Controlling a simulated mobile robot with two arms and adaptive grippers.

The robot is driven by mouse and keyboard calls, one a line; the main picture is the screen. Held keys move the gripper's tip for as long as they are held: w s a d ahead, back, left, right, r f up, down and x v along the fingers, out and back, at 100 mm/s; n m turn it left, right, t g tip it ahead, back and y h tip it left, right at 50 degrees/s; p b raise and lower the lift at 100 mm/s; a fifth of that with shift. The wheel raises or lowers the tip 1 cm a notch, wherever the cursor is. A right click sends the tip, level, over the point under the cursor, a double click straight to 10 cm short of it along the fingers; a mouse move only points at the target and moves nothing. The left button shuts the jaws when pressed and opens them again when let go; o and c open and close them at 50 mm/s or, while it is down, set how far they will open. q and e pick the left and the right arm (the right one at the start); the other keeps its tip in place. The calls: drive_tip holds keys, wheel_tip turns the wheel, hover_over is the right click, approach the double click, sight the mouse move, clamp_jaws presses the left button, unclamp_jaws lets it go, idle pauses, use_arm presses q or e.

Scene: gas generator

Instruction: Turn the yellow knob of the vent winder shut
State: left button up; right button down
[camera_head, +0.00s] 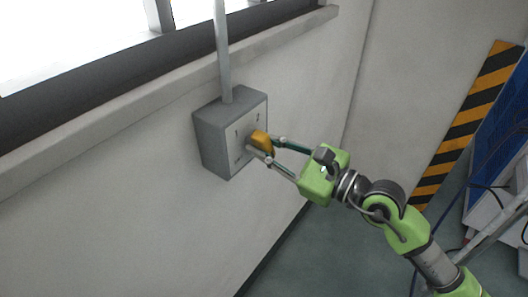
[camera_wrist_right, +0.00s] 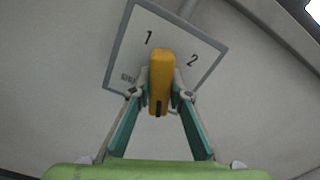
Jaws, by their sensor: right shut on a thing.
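The vent winder is a grey box (camera_head: 214,136) on the wall below the window, with a light front plate. Its yellow knob (camera_head: 261,141) sticks out from the plate. My right gripper (camera_head: 263,144) reaches it from the right, with one finger on each side of the knob. In the right wrist view the knob (camera_wrist_right: 160,82) stands upright between the fingertips (camera_wrist_right: 160,98), which are shut on it. The plate (camera_wrist_right: 197,66) carries the marks 1 and 2, and a dark mark shows at the knob's lower end. My left gripper is out of view.
A grey pipe (camera_head: 222,50) rises from the box past the window sill (camera_head: 120,112). A black and yellow striped panel (camera_head: 465,125) and blue equipment (camera_head: 500,130) with cables stand at the right. The floor (camera_head: 320,240) below the arm looks clear.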

drive_tip(key=shift+n+b, duration=2.05)
drive_tip(key=shift+n, duration=0.25)
drive_tip(key=c, duration=1.9)
unclamp_jaws()
drive_tip(key=shift+d, duration=0.1)
drive_tip(key=shift+v, duration=5.95)
